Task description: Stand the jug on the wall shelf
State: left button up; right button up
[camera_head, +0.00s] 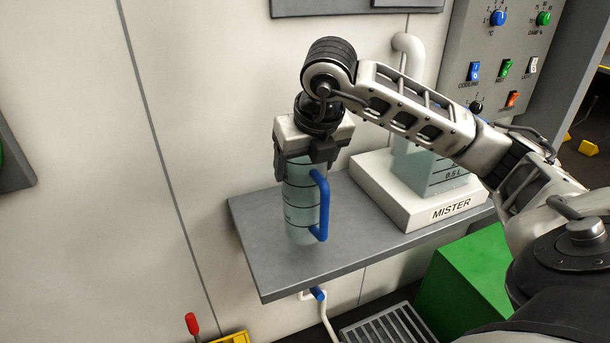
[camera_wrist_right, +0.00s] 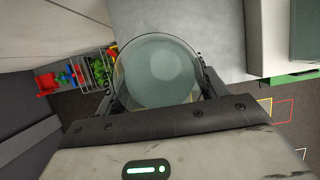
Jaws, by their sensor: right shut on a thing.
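The jug (camera_head: 301,205) is a clear, marked cylinder with a blue handle on its right side. It is upright at the left part of the grey wall shelf (camera_head: 350,248). My right gripper (camera_head: 308,158) is shut on the jug's upper part from above. In the right wrist view the round jug (camera_wrist_right: 158,70) sits between the fingers, with the shelf (camera_wrist_right: 205,35) beside and beneath it. Whether the jug's base touches the shelf or hovers just above it, I cannot tell. My left gripper is not in view.
A white mister (camera_head: 400,205) with a clear tank stands on the shelf to the right of the jug. A control panel (camera_head: 508,50) is on the wall above right. A green box (camera_head: 470,285) and a floor grate (camera_head: 390,328) are below the shelf.

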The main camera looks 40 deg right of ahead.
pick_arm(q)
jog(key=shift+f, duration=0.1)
pick_arm(e)
jog(key=shift+f, duration=1.55)
jog(key=o, duration=2)
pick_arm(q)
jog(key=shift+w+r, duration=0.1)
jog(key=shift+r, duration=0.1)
pick_arm(e)
jog(key=shift+r, duration=0.2)
jog(key=v, duration=1.1)
jog(key=shift+s+a+r+p, duration=0.1)
jog(key=shift+s+r+p, duration=0.05)
jog(key=shift+r+p, duration=0.25)
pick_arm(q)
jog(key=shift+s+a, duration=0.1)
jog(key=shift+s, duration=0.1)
pick_arm(e)
jog(key=shift+f, duration=0.1)
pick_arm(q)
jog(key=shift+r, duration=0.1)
